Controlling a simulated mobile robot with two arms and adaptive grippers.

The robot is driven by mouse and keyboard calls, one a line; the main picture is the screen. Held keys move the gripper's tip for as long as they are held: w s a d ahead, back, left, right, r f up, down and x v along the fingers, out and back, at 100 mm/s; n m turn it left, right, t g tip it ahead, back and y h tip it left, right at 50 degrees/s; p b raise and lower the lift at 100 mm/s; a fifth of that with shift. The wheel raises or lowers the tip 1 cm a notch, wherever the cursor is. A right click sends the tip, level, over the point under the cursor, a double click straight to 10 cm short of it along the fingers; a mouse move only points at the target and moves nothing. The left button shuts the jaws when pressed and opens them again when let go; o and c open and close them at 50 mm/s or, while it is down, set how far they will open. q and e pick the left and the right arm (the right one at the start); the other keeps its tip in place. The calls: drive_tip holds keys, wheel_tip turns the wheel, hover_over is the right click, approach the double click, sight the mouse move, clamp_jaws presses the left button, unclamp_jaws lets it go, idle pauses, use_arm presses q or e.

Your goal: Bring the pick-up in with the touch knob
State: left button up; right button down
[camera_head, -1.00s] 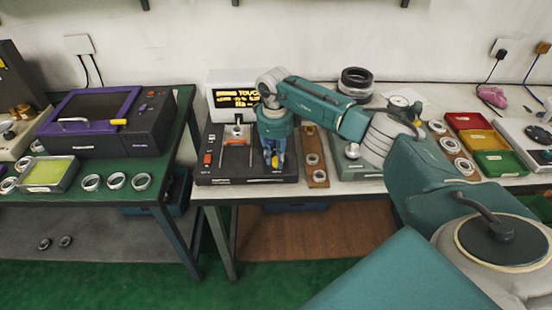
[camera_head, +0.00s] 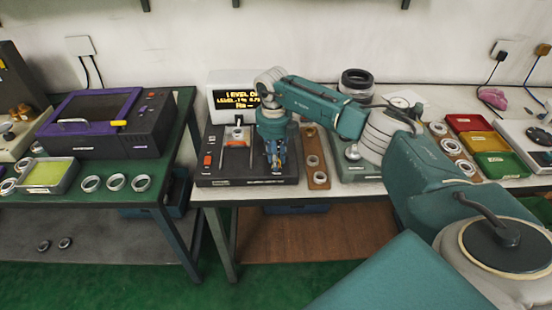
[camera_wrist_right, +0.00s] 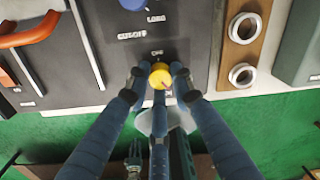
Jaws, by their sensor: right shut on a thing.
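The dark instrument (camera_head: 215,178) on the right bench has a white display box (camera_head: 228,80) behind it with yellow text that I read only partly. My right gripper (camera_head: 277,160) is over the front right of the instrument. In the right wrist view its fingers (camera_wrist_right: 160,78) are shut on a small yellow knob (camera_wrist_right: 160,74). An orange-red part (camera_wrist_right: 30,32), perhaps the pick-up, shows at the left of the wrist view. A metal ring (camera_head: 238,133) stands on the instrument.
A brown strip with rings (camera_head: 316,160) lies just right of the instrument, beside a green-grey unit (camera_head: 357,168). Red, yellow and green trays (camera_head: 470,122) are farther right. The left bench holds a purple-lidded machine (camera_head: 95,120) and several rings (camera_head: 115,182).

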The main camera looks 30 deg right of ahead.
idle(0.3)
drive_tip(key=c, duration=1.5)
unclamp_jaws()
drive_tip(key=shift+r, duration=0.15)
drive_tip(key=r, duration=1.1)
drive_tip(key=shift+a+r, duration=0.2)
drive_tip(key=shift+r, duration=0.2)
